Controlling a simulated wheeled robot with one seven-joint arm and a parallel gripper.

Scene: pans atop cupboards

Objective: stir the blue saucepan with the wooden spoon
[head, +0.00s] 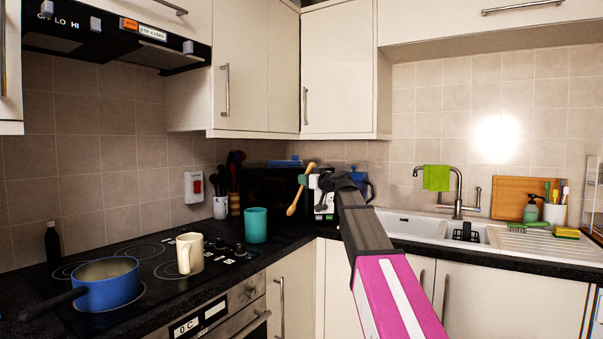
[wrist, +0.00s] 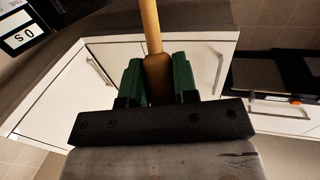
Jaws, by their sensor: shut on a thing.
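The blue saucepan (head: 110,290) sits on the black hob at the lower left in the head view. Its dark handle points to the lower left, and its inside is only partly visible. My gripper (head: 304,180) is raised at the middle of the head view, well to the right of the saucepan and apart from it. It is shut on the wooden spoon (head: 294,206), which hangs tilted with its wider end down. In the wrist view the green fingers (wrist: 158,82) clasp the spoon's wooden shaft (wrist: 151,32). The saucepan is not in the wrist view.
A cream mug (head: 189,254) stands on the hob right of the saucepan, and a teal cup (head: 256,226) stands behind it. A black extractor hood (head: 110,38) hangs above the hob. The sink (head: 403,225) and a wooden board (head: 497,199) are to the right.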

